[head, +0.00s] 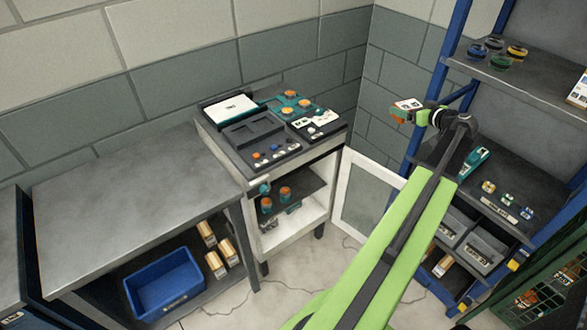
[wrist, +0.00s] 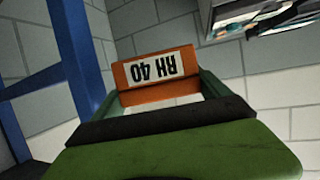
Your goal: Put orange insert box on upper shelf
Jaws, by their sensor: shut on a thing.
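An orange insert box (wrist: 158,76) with a white label, reading "RH 40" upside down, sits between the jaws of my gripper (wrist: 160,100) in the wrist view. In the head view, the box (head: 399,117) shows small at the arm's end, with orange and white visible. My gripper (head: 412,109) is shut on it, held in the air in front of the wall and left of the blue rack. The upper shelf (head: 540,83) is to the right of the gripper. Part of the box is hidden by the jaws.
Several tape rolls (head: 497,53) lie at the upper shelf's back left, and a white box (head: 578,92) stands at its right. The shelf's middle is bare. A blue rack post (head: 430,95) stands near my gripper. The lower shelf holds a teal tool (head: 473,163) and small parts.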

